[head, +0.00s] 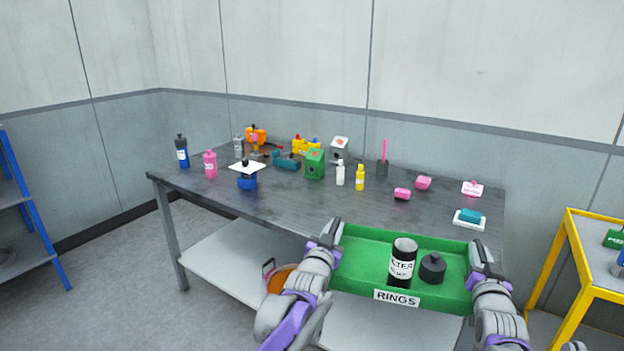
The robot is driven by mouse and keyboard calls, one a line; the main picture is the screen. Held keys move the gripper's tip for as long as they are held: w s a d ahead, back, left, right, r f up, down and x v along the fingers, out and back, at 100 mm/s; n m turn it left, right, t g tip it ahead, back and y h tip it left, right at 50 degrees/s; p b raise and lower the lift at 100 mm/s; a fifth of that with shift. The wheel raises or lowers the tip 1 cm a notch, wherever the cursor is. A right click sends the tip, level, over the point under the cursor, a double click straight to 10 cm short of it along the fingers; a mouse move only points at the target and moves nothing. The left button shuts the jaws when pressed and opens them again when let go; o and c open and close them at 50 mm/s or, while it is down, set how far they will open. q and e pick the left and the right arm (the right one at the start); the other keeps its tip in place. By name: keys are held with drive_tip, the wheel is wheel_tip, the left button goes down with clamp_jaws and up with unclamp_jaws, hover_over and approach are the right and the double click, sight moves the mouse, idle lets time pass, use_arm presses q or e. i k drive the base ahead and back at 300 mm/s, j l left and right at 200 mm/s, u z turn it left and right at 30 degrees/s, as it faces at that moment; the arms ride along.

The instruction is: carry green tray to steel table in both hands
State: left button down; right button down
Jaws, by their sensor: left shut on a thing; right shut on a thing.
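The green tray (352,283) carries a white label reading "RINGS" on its near side. A black and white cylinder marked "LTER" (402,264) and a dark round-topped piece (432,268) stand in it. My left gripper (332,232) is shut on the tray's left end. My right gripper (478,256) is shut on its right end. The tray looks about level, in front of the steel table (290,205), and covers part of its near edge. The picture does not clearly show how high the tray is relative to the tabletop.
Bottles, a green box (315,164), pink blocks (402,194) and a teal sponge-like piece (470,215) stand on the table, mostly toward the back. Its front middle is bare. A yellow cart (575,255) stands right, a blue shelf (35,200) left. An orange bucket (279,280) is below.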

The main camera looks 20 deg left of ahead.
sight(350, 220)
drive_tip(key=i+j, duration=0.95)
drive_tip(key=i, duration=0.15)
